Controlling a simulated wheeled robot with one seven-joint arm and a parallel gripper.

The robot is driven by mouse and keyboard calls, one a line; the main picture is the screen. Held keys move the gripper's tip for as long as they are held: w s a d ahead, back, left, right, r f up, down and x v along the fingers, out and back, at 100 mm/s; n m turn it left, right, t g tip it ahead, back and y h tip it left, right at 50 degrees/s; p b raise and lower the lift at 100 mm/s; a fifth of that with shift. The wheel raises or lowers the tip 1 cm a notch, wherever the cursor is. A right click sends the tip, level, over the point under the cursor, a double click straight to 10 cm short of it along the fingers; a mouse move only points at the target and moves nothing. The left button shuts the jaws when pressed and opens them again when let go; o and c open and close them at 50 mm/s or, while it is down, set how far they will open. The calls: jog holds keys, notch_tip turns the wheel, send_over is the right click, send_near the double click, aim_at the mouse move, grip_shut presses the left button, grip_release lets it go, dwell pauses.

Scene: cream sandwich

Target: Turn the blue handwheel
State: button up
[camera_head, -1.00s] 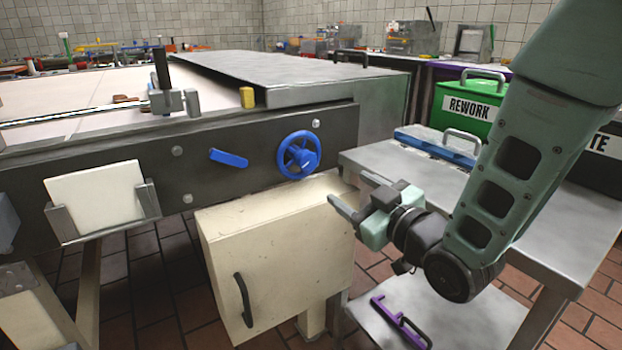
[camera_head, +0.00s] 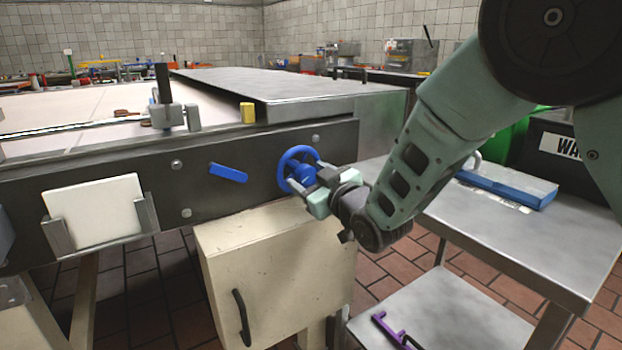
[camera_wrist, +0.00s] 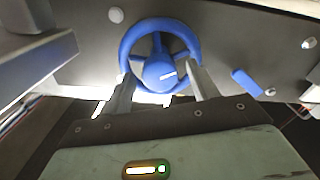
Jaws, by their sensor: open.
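The blue handwheel (camera_head: 284,165) is mounted on the dark side panel of the machine, and its right and lower part is partly covered by my gripper in the head view. My gripper (camera_head: 300,182) is at the wheel, pointing toward the panel. In the wrist view, the handwheel (camera_wrist: 160,70) has a round hub with a white mark and spokes to its rim. My gripper (camera_wrist: 160,88) shows there with its two fingers apart, one on each side of the hub and overlapping the lower rim. I cannot tell whether the fingers touch the wheel.
A blue lever (camera_head: 228,173) sits on the panel left of the wheel. A cream cabinet (camera_head: 270,270) stands below it. A white plate (camera_head: 97,211) rests in a bracket at the left.

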jog(key=shift+c, duration=0.3)
jog(key=c, duration=0.9)
